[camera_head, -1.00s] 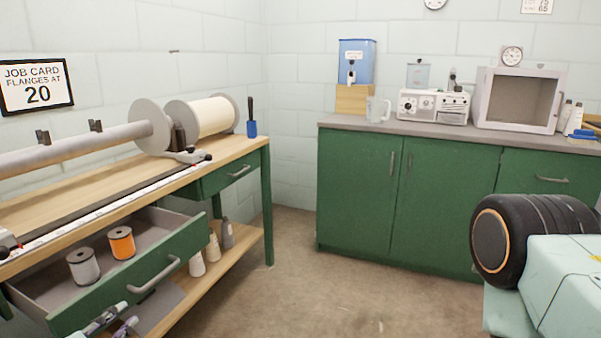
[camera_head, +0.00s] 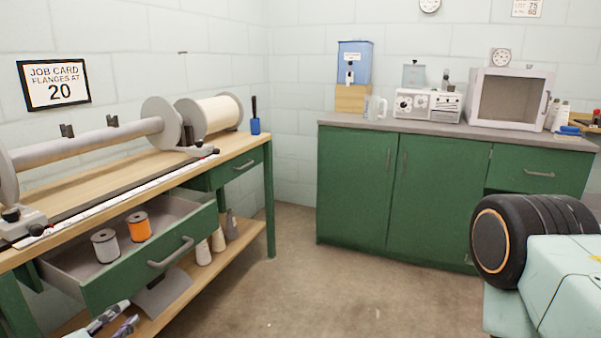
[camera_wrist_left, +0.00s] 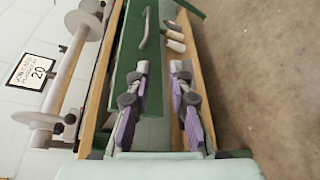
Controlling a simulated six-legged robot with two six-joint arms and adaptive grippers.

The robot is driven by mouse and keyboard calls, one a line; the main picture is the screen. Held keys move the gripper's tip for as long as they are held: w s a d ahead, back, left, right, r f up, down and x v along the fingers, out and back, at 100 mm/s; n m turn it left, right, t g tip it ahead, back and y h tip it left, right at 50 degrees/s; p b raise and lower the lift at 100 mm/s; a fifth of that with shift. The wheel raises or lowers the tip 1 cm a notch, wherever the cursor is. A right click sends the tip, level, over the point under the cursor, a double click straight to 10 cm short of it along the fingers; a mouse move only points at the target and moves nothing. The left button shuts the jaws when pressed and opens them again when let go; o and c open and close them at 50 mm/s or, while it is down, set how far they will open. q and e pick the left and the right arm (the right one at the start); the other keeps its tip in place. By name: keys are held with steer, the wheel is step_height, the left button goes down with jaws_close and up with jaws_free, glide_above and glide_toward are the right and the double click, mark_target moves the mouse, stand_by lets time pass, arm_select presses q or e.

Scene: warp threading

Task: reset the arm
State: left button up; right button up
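My left gripper (camera_head: 118,322) shows at the bottom left of the head view, low in front of the open green drawer. In the left wrist view its two purple-padded fingers (camera_wrist_left: 158,100) stand apart with nothing between them. The pulled-out drawer (camera_head: 150,262) lies beyond the fingers in that view. Only the gripper end of the left arm shows in the head view. My right gripper is in neither view.
The workbench (camera_head: 262,150) carries a beam with flanges (camera_head: 165,120). The drawer holds a grey spool (camera_head: 105,246) and an orange spool (camera_head: 138,227). Cones (camera_head: 217,240) stand on the lower shelf. Green cabinets (camera_head: 350,190) line the back. The floor (camera_head: 330,295) between is clear.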

arm_select(q)
steer(key=s+d+f+m+g+p, duration=0.3)
steer(key=s+d+f+m+g, duration=0.3)
steer(key=s+f+m+g, duration=0.65)
steer(key=s+d+f+m+g+p, duration=0.1)
steer(key=s+d+m+p, duration=0.1)
steer(key=s+m, duration=0.3)
steer(key=s+d+f+m+g+p, duration=0.1)
steer(key=s+m, duration=0.4)
steer(key=s, duration=0.7)
steer(key=shift+s+d+g+y+p, duration=0.35)
steer(key=shift+g+p, duration=0.2)
steer(key=shift+p, duration=0.2)
steer(key=shift+w, duration=0.1)
